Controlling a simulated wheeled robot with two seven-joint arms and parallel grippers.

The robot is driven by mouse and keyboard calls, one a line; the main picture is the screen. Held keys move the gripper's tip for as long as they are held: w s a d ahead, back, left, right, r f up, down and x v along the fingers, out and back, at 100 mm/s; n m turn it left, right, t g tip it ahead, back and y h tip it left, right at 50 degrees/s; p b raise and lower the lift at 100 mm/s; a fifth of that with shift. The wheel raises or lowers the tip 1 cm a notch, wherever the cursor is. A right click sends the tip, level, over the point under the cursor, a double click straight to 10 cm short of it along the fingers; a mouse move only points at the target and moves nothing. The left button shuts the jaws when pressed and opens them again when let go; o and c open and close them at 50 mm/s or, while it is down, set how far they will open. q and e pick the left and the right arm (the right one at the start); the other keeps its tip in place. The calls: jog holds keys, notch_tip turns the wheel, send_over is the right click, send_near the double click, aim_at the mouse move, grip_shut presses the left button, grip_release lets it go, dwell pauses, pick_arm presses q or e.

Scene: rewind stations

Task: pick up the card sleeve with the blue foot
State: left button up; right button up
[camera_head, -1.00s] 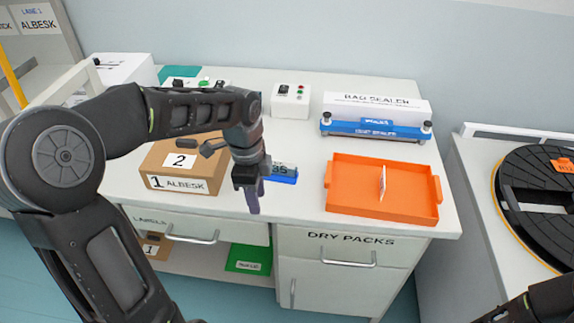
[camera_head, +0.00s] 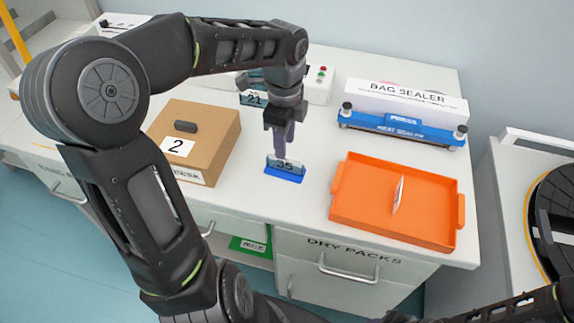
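The card sleeve (camera_head: 285,164) stands on the white bench, marked "35", with a blue foot (camera_head: 285,175) along its bottom. My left gripper (camera_head: 281,150) points down directly over it, its purple fingers reaching the sleeve's top edge in the picture. The fingers show nearly edge-on and overlap each other, so I cannot tell whether they are open, shut or touching the sleeve. Another card sleeve (camera_head: 254,98), marked "21", stands farther back, partly hidden by my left arm. Part of my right arm shows at the bottom right; its gripper is out of view.
A cardboard box (camera_head: 212,133) stands left of the sleeve. An orange tray (camera_head: 345,206) with a white upright card (camera_head: 398,194) lies to the right. A blue and white bag sealer (camera_head: 400,123) stands behind the tray. Bare bench surrounds the sleeve's front.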

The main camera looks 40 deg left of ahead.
aim_at(285, 170)
pick_arm(q)
jog(key=shift+f, duration=1.3)
jog(key=shift+f, duration=2.65)
grip_shut()
